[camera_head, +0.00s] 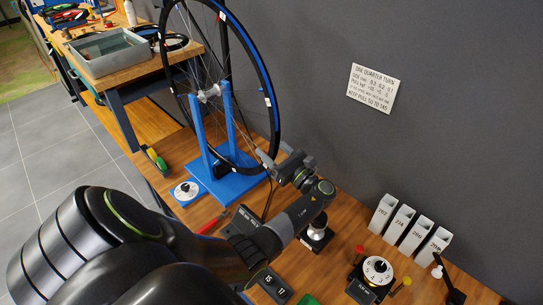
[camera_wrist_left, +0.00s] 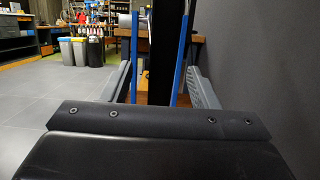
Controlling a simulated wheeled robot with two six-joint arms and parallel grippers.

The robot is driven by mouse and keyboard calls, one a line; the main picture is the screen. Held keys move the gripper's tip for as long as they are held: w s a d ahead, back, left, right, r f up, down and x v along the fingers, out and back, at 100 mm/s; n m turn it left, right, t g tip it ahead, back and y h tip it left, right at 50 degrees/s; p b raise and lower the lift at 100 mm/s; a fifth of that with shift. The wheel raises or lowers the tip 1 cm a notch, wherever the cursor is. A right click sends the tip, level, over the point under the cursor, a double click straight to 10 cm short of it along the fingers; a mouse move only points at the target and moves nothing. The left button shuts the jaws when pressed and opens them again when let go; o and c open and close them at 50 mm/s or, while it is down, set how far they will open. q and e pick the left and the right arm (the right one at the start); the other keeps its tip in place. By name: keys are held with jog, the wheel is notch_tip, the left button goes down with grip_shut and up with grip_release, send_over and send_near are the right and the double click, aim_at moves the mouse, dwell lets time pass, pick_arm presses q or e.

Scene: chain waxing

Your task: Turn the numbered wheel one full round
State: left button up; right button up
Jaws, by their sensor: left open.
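The large spoked wheel (camera_head: 272,108) with a black tyre and blue rim stands upright in a blue stand (camera_head: 229,184). Small white tags sit on its rim; any numbers on them are too small to read. My left gripper (camera_head: 271,156) is at the wheel's lower right edge, open. In the left wrist view the gripper's two grey fingers (camera_wrist_left: 162,86) stand apart, with the dark tyre (camera_wrist_left: 164,45) upright between them and a gap on each side. The blue stand posts (camera_wrist_left: 182,48) show behind. Whether a finger touches the wheel cannot be told. My right gripper is out of view.
A grey wall with a printed sign (camera_head: 374,89) lies close on the right. A white dial (camera_head: 187,190) sits by the stand's base. White numbered holders (camera_head: 399,224) and a black box with a numbered dial (camera_head: 377,270) stand at the lower right. A metal tray (camera_head: 110,54) is at the back left.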

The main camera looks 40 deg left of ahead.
pick_arm(q)
jog(key=shift+a+f+y+b, duration=0.2)
jog(key=shift+f+y+b, duration=0.1)
jog(key=shift+f+b, duration=0.55)
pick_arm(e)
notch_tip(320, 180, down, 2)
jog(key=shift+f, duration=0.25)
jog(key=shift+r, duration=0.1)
